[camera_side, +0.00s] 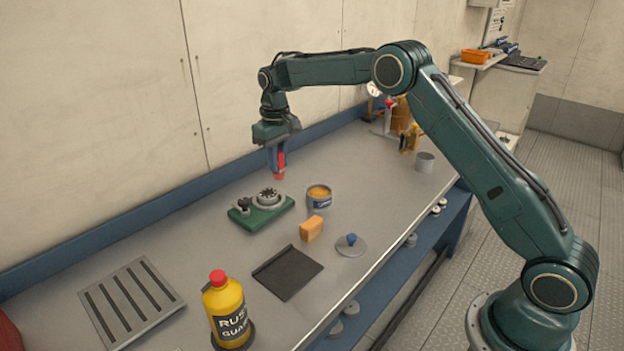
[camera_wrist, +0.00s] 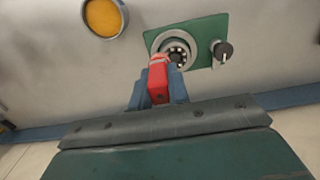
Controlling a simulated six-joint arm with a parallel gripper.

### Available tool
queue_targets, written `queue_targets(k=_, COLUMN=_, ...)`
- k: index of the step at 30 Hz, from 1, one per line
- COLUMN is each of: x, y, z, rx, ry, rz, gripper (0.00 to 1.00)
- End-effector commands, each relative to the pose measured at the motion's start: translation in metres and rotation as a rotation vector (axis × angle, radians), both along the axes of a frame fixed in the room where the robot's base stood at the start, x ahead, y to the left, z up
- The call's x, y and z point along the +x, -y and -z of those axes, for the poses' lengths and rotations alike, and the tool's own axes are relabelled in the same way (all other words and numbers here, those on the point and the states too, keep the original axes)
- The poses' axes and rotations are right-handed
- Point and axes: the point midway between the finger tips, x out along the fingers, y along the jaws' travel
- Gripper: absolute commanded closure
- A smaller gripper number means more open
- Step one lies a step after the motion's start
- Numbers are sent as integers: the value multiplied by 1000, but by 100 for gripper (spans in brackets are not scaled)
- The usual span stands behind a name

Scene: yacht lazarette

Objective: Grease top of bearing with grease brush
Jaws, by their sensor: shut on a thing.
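My gripper (camera_side: 277,159) is shut on the red-handled grease brush (camera_side: 280,169), which points down. In the wrist view the brush (camera_wrist: 158,83) sits between my gripper's fingers (camera_wrist: 158,88), and its tip overlaps the near edge of the bearing (camera_wrist: 178,52). I cannot tell whether it touches. In the side view the brush is above and behind the bearing (camera_side: 268,195), which sits on a green base (camera_side: 245,217) with a dark knob at its left. An open tin of yellow-orange grease (camera_side: 319,196) stands to the right; it also shows in the wrist view (camera_wrist: 103,17).
An orange sponge (camera_side: 311,229), a dark mat (camera_side: 287,272) and a round lid with a blue knob (camera_side: 350,245) lie in front. A yellow bottle (camera_side: 228,312) and slotted plate (camera_side: 130,303) are nearer. A grey cup (camera_side: 424,162) and bottles stand at the far right. The wall borders the bench's back.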

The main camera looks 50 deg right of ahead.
Motion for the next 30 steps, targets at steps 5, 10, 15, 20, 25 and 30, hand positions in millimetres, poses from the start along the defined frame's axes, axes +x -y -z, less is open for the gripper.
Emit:
queue_targets(k=5, x=-1, y=0, z=17, rx=0, ry=-2, rz=0, gripper=100)
queue_targets(k=10, x=-1, y=0, z=32, rx=0, ry=-3, rz=0, gripper=100)
queue_targets(k=15, x=4, y=-5, z=46, rx=0, ry=-1, rz=-2, gripper=100)
queue_targets(k=20, x=14, y=-14, z=46, rx=0, ry=0, rz=-1, gripper=100)
queue_targets(k=25, x=25, y=-25, z=46, rx=0, ry=1, rz=-2, gripper=100)
queue_targets(k=30, x=32, y=-33, z=46, rx=0, ry=0, rz=0, gripper=100)
